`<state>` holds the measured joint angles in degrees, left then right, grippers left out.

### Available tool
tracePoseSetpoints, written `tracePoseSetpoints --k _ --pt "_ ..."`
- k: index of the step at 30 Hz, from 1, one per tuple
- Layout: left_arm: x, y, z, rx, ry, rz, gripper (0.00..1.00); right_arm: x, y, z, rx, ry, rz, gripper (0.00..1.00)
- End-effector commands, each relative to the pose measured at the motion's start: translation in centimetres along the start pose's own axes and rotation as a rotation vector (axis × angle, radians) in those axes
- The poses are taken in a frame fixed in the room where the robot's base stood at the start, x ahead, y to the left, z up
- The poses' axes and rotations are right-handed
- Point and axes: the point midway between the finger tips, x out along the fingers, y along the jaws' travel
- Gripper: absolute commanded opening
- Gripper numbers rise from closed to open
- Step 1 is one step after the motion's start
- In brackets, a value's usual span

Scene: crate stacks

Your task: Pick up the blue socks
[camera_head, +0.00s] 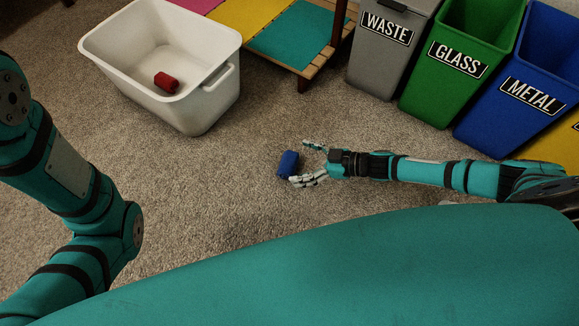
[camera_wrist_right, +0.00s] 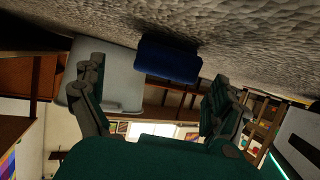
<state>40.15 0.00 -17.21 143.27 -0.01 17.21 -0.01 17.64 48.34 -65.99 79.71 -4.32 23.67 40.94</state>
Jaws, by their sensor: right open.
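The blue socks (camera_head: 288,164) are a small rolled bundle on the grey carpet in the middle of the head view. My right gripper (camera_head: 304,164) is just to the right of them, with its fingers open and pointing at the bundle. In the right wrist view the blue socks (camera_wrist_right: 167,60) lie ahead, between and beyond the two open fingers of the right gripper (camera_wrist_right: 160,95). The fingers are not closed on them. My left arm enters from the left of the head view, but its gripper is out of view.
A white basket (camera_head: 215,105) with a red bundle (camera_head: 166,82) inside stands at the upper left. A low wooden bench (camera_head: 301,72) is behind. Grey waste (camera_head: 366,68), green glass (camera_head: 425,98) and blue metal (camera_head: 490,135) bins stand at the upper right. The carpet around the socks is clear.

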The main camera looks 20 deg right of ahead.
Motion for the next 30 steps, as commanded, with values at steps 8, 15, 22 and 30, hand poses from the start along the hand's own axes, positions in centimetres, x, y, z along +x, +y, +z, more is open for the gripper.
tracePoseSetpoints --k 8,15,22,30 --pt "-3.4 0.7 -1.2 0.000 0.002 0.001 1.00 3.4 -0.8 -0.2 -0.002 0.004 -0.001 0.99" --pt "-4.4 0.9 -1.5 0.000 -0.001 0.000 1.00 5.1 -0.7 -0.6 -0.001 0.002 0.000 0.99" --pt "-4.2 0.9 -1.4 0.000 -0.002 0.000 1.00 5.0 -0.7 -0.7 0.000 0.001 0.000 0.96" --pt "-4.2 0.9 -1.4 0.000 -0.002 0.000 1.00 5.0 -0.7 -0.6 0.000 0.001 0.000 0.61"
